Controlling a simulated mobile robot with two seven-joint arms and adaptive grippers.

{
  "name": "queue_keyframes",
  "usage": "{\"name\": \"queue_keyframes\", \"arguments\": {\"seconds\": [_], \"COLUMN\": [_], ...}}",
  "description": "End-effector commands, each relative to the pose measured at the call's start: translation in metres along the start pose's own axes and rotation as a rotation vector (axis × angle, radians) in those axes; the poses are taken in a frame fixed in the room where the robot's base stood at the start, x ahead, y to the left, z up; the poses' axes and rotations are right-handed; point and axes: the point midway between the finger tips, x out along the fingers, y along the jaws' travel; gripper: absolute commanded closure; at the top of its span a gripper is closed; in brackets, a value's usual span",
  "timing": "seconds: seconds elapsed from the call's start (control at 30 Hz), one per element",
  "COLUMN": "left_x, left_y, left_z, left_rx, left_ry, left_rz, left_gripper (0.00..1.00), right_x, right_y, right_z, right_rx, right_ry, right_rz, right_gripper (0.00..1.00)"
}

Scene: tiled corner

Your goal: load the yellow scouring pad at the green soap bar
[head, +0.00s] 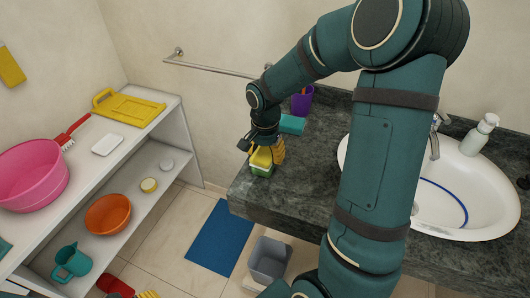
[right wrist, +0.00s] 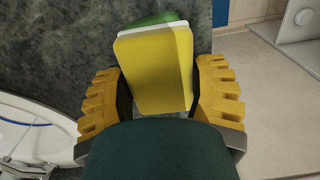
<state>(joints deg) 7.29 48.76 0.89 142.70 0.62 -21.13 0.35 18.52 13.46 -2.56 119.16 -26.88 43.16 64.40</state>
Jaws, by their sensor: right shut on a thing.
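My right gripper (head: 264,150) is at the front left corner of the dark stone counter, pointing down. It is shut on the yellow scouring pad (head: 261,158). In the right wrist view the pad (right wrist: 155,72) sits between the yellow fingers of the gripper (right wrist: 160,95). The green soap bar (head: 261,172) is directly below the pad, near the counter edge. In the right wrist view only a strip of green (right wrist: 160,19) shows past the pad, beside a white edge. Whether pad and soap touch I cannot tell. My left gripper is not in view.
A turquoise block (head: 292,124) and a purple cup (head: 302,102) stand behind the gripper on the counter (head: 320,180). A white basin (head: 470,190) and soap dispenser (head: 480,136) are to the right. A shelf (head: 110,180) with a pink tub (head: 33,174) is left. A grey bin (head: 268,260) stands below.

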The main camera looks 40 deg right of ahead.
Motion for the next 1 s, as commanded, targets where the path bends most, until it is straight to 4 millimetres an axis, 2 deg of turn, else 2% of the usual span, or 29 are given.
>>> {"name": "queue_keyframes", "arguments": {"seconds": [1.0], "left_x": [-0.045], "left_y": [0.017], "left_z": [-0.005], "left_rx": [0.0], "left_ry": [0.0], "left_rz": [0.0], "left_gripper": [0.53], "right_x": [-0.069], "right_y": [0.0], "right_z": [0.0], "right_rx": [0.0], "right_ry": [0.0], "right_rz": [0.0], "right_gripper": [0.68]}}
